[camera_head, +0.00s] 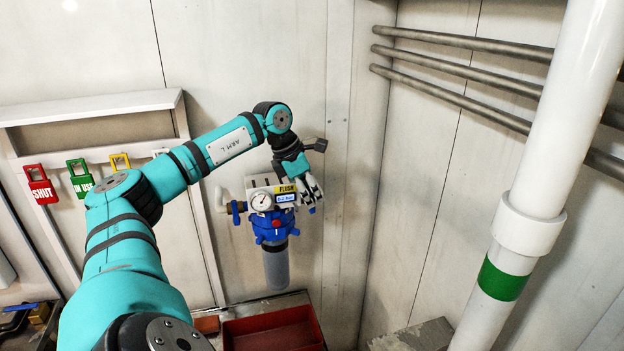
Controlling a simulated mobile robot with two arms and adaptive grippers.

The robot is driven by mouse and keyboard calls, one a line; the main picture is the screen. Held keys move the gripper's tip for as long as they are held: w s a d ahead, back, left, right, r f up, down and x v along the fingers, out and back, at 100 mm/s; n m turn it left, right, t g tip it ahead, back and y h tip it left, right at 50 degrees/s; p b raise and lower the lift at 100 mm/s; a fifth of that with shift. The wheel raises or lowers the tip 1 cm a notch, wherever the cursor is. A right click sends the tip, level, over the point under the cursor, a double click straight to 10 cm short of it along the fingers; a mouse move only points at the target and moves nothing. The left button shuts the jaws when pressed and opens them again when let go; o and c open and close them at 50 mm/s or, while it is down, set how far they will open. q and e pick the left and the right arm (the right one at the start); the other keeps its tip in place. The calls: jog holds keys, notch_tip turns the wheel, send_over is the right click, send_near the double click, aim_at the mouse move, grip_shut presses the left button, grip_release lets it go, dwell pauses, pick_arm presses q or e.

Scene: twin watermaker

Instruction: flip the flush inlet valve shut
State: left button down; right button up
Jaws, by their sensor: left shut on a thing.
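The flush filter unit (272,228) is on the back wall, with a blue head, a grey bowl below, a round gauge (261,201) and a yellow FLUSH label. A blue valve handle (236,212) hangs at its left side, on a pipe stub. My left gripper (311,194) is at the unit's right side, pointing down, shut on what looks like the valve handle there. Only a small blue piece (312,210) shows just under the fingertips; the fingers hide the rest, so its angle cannot be told. My right gripper is out of view.
A rack (90,107) on the left wall holds a red SHUT tag (40,184), a green IN USE tag (80,180) and a yellow tag (120,162). A red tray (272,331) sits below the filter. A thick white pipe (541,170) stands at right.

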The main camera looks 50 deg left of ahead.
pick_arm(q)
jog(key=c, duration=1.4)
grip_release()
jog(key=v, duration=1.2)
